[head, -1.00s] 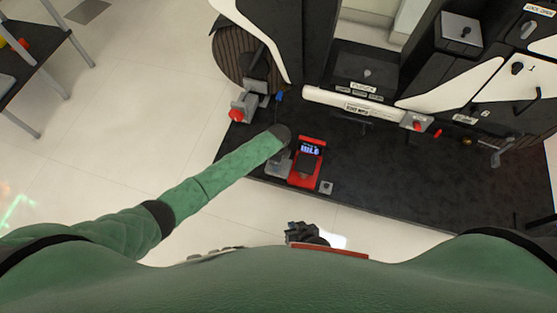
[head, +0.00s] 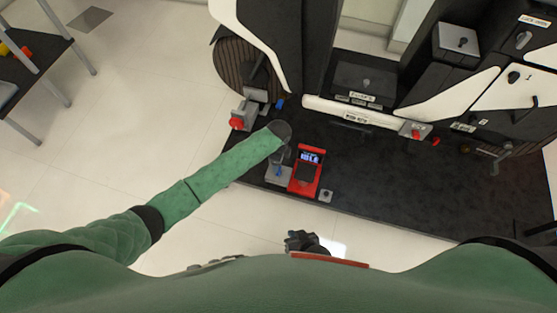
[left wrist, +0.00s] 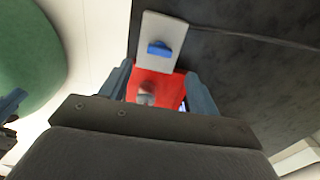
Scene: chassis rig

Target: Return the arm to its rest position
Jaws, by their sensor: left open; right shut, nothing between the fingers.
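My left arm reaches in from the left in the head view, and its dark end hides most of the left gripper. In the left wrist view the left gripper (left wrist: 158,82) is open and empty. Beyond its fingers are a red device (left wrist: 172,80) and a pale plate with a blue part (left wrist: 160,48). In the head view the red device (head: 306,172), with a small lit display, stands on the black bench beside the grey plate (head: 277,175). My right gripper (head: 303,241) is shut and empty, close to my body at the bottom centre.
The black bench top (head: 400,185) is mostly bare to the right of the red device. A grey fixture with a red knob (head: 237,123) stands at its left. A tall black and white machine (head: 365,75) rises behind. Pale floor (head: 130,110) is open at left, with a table (head: 30,75) beyond.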

